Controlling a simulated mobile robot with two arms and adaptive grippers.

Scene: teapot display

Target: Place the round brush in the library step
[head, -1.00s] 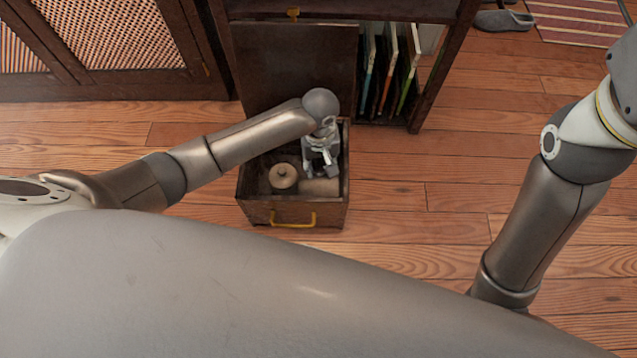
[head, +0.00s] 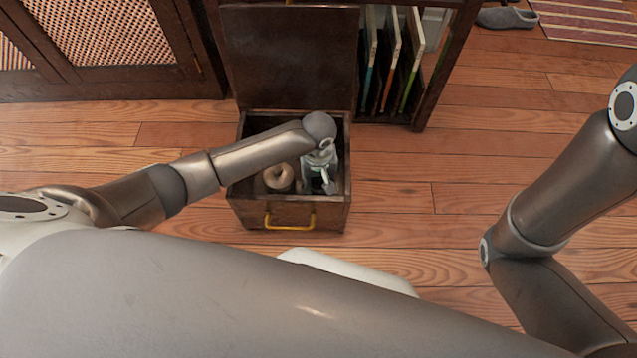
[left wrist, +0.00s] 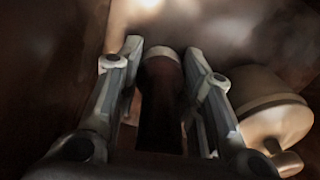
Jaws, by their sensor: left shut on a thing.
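The library step appears to be the dark wooden box (head: 290,215) with a yellow handle, its top open. My left gripper (head: 322,185) is inside it, pointing down near the right side. In the left wrist view, the left gripper (left wrist: 163,100) is shut on a dark, shadowed cylindrical thing (left wrist: 162,105) with a reddish end. I cannot tell for certain what it is. A round beige thing with a knob (head: 279,178) stands in the box, left of the gripper; it also shows in the left wrist view (left wrist: 268,105). It may be the round brush. My right gripper is out of view.
A dark panel (head: 290,55) stands upright behind the box. A shelf with several thin books (head: 392,65) is at its right. A lattice-front cabinet (head: 95,45) is at the back left. A grey slipper (head: 507,18) lies far right. The wooden floor right of the box is clear.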

